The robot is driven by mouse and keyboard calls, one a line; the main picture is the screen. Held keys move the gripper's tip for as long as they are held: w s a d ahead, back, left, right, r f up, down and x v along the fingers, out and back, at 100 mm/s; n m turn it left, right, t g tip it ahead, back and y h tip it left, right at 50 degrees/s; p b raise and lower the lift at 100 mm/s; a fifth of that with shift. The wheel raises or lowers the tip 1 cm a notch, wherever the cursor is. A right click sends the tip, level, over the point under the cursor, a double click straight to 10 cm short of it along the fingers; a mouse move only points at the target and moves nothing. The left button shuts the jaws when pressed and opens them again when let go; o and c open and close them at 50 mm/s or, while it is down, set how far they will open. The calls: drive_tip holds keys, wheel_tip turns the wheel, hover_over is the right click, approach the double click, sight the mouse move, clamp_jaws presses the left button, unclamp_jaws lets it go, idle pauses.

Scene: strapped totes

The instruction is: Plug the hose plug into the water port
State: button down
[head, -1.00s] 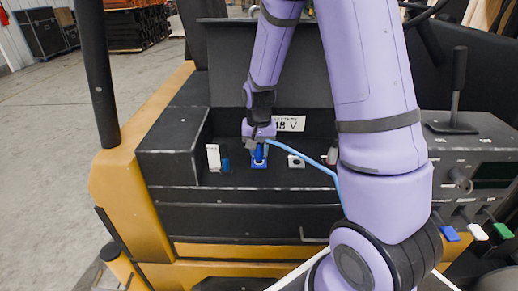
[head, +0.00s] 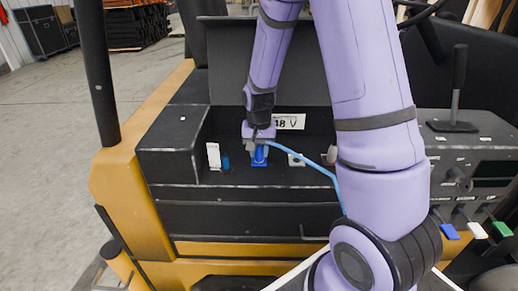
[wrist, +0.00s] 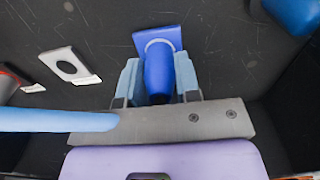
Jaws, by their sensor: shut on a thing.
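My gripper (wrist: 158,84) is shut on the blue hose plug (wrist: 158,72), with one grey-blue finger on each side of it. The plug's far end meets the pale ring on the square blue water port plate (wrist: 173,36); how deep it sits is hidden by the plug itself. In the head view, my gripper (head: 259,147) is low in the black compartment, with the blue plug (head: 259,156) standing below it over the blue port plate (head: 259,165). The light blue hose (wrist: 55,121) runs off to the left in the wrist view and to the right in the head view (head: 305,160).
A white plate with a dark hole (wrist: 69,66) lies beside the port. A white block (head: 213,156) and a blue cylinder (head: 225,163) stand left of it in the head view. A reddish-white part (head: 331,155) is at the right. Compartment walls enclose the space.

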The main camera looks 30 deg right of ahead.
drive_tip(key=c, duration=0.8)
unclamp_jaws()
drive_tip(key=shift+o, duration=0.2)
wheel_tip(320, 180, up, 11)
drive_tip(key=shift+f, duration=0.1)
drive_tip(key=shift+s, duration=0.1)
drive_tip(key=s+a+r+n+t, duration=0.2)
drive_tip(key=s+a+r+n, duration=0.1)
drive_tip(key=s+r, duration=0.6)
drive_tip(key=s+a+r+n+t, duration=0.3)
drive_tip(key=s+r, duration=0.5)
drive_tip(key=s, duration=0.6)
drive_tip(key=shift+s+a+r+n, duration=0.25)
drive_tip(key=shift+a+r+n, duration=0.05)
drive_tip(key=shift+r+n, duration=0.1)
